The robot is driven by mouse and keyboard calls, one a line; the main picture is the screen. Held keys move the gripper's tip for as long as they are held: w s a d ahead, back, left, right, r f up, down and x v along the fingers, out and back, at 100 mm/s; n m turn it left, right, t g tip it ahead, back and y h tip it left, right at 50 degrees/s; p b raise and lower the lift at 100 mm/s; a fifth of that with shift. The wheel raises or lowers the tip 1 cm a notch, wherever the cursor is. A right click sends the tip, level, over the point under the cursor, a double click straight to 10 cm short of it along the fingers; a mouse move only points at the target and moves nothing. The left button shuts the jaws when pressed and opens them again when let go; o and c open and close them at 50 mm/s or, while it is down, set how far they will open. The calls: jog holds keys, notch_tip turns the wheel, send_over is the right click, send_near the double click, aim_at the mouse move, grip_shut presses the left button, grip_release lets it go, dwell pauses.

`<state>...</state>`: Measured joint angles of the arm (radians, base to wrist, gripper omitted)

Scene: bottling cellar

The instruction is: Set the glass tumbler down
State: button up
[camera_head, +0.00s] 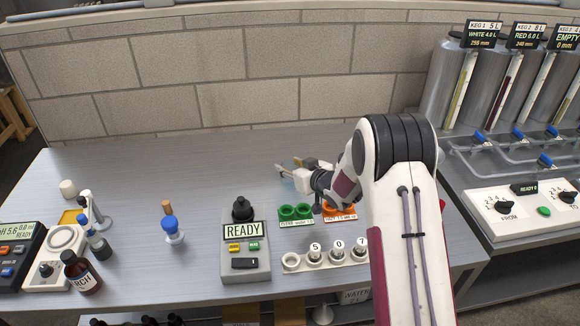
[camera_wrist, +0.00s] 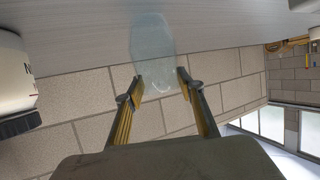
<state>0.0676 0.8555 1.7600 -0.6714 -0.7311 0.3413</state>
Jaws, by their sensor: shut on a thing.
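The glass tumbler (camera_wrist: 152,42) is clear and faintly blue. In the wrist view it lies between the two fingertips of my gripper (camera_wrist: 156,84), which is shut on it near one end. In the head view my gripper (camera_head: 288,167) is over the back middle of the grey table (camera_head: 210,160), pointing left. Only a pale blue bit of the tumbler (camera_head: 287,184) shows there below the fingers. I cannot tell whether its base touches the table.
A READY device (camera_head: 244,250) and a numbered rack (camera_head: 291,263) are nearer. A blue-topped item (camera_head: 173,232) stands left. The back-left table is clear.

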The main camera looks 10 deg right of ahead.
jog(key=o, duration=1.1)
jog(key=shift+f, duration=0.1)
jog(key=shift+o, duration=0.2)
jog(key=v, duration=1.2)
jog(key=shift+r, duration=0.2)
